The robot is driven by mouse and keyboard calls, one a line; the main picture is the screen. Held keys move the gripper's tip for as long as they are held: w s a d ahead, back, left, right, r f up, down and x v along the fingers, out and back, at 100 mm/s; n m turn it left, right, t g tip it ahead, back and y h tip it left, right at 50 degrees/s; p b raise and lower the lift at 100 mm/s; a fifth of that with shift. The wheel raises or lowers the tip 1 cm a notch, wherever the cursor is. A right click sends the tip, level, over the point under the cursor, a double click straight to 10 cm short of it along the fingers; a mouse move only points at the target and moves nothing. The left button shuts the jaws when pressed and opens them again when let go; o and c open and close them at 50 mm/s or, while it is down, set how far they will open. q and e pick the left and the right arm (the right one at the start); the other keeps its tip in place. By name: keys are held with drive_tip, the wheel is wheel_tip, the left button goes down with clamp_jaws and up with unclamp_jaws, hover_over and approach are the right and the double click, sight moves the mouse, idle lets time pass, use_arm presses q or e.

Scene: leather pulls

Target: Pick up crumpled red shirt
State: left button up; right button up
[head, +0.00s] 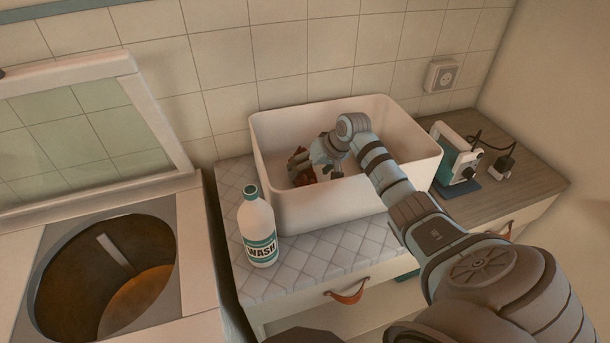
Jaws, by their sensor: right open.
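The crumpled red shirt (304,179) lies inside the white basin (345,213), toward its left end. Only a small dark red part shows; the rest is hidden behind my gripper. My right gripper (318,168) reaches down into the basin from the right, with its fingers open at the shirt. I cannot tell whether the fingers touch the cloth. My left gripper does not show.
A white WASH bottle (258,228) stands on the tiled counter left of the basin. An open-lidded washer drum (140,297) is at the left. A small teal-and-white device (455,160) with a cable stands right of the basin. Drawers with leather pulls (347,293) are below.

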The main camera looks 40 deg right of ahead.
drive_tip(key=shift+x, duration=1.05)
drive_tip(key=shift+r, duration=0.1)
drive_tip(key=c, duration=1.4)
